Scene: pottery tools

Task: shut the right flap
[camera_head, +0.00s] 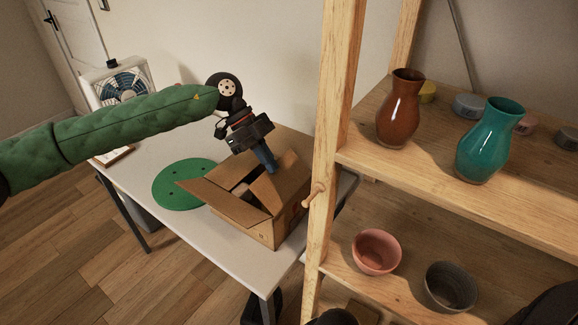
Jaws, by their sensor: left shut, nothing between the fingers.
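A brown cardboard box (261,230) stands on the white table, close to the wooden shelf post. Its left flap (222,203) is folded outward and slopes down over the left side. The right flap (287,182) lies over the right part of the top, and a dark gap shows between the flaps. My left gripper (268,162) points down at the box top from above. Its blue fingers are shut and empty, at or just above the right flap; I cannot tell if they touch. My right gripper is not in view.
A green round disc (172,186) lies on the table (232,240) left of the box. A fan (121,86) stands behind. The wooden shelf post (335,130), with a peg (314,195), rises right of the box; vases and bowls stand on the shelves.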

